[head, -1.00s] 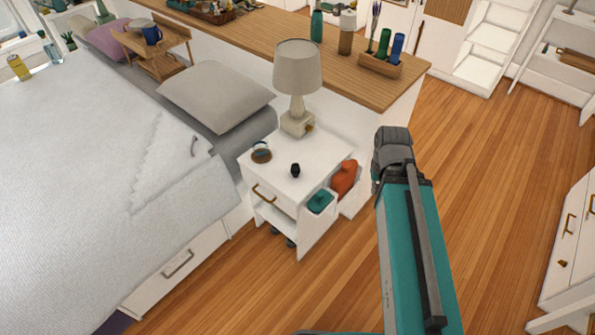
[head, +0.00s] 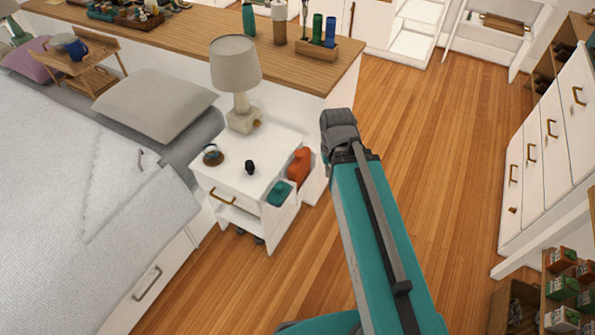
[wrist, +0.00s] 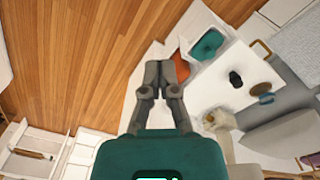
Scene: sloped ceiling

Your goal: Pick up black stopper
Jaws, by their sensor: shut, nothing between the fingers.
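The black stopper (head: 249,167) is small and dark and stands on top of the white nightstand (head: 229,183). In the wrist view the stopper (wrist: 236,79) is to the right of my fingers, on the white top (wrist: 212,88). My gripper (head: 338,120) is to the right of the nightstand in the head view, clear of the stopper. In the wrist view my gripper (wrist: 161,72) has its two grey fingertips together with nothing between them.
A lamp (head: 236,68) and a small round brown-and-blue item (head: 212,155) share the nightstand top. A teal item (head: 280,193) and an orange item (head: 299,166) sit at its right side. The bed (head: 70,190) is left; wooden floor (head: 430,150) is open right.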

